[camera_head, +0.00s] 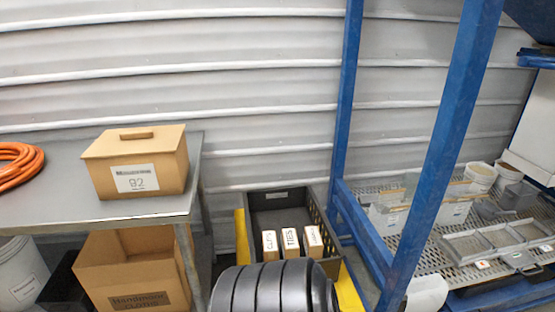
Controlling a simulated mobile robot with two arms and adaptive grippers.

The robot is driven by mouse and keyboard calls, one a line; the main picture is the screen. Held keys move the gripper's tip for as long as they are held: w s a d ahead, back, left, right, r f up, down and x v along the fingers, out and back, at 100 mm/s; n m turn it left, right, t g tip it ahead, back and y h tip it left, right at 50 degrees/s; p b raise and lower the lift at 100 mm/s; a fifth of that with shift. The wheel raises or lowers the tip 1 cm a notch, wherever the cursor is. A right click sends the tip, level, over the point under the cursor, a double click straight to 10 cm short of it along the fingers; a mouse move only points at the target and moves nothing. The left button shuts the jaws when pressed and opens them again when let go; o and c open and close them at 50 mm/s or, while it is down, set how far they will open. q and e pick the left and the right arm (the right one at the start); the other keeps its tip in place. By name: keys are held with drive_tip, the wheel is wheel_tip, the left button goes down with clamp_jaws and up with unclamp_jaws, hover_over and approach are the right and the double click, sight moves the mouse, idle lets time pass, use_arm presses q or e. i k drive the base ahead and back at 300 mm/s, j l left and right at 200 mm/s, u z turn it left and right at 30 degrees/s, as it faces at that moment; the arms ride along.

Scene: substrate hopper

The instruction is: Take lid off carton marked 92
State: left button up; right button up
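The brown carton (150,182) marked 92 stands on the grey table at the left in the head view. Its number is on a white label on the front face. A flat brown lid (110,148) with a raised strip-like handle (137,133) covers its top. Neither of my grippers shows in this view, and nothing is touching the carton or its lid.
An orange hose (18,165) lies coiled left of the carton on the table (110,211). An open brown box (130,262) is below. A dark crate (282,196) with several labelled blocks stands right of the table. Blue posts (437,150) rise farther right.

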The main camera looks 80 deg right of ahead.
sight(153, 140)
drive_tip(key=z, duration=2.85)
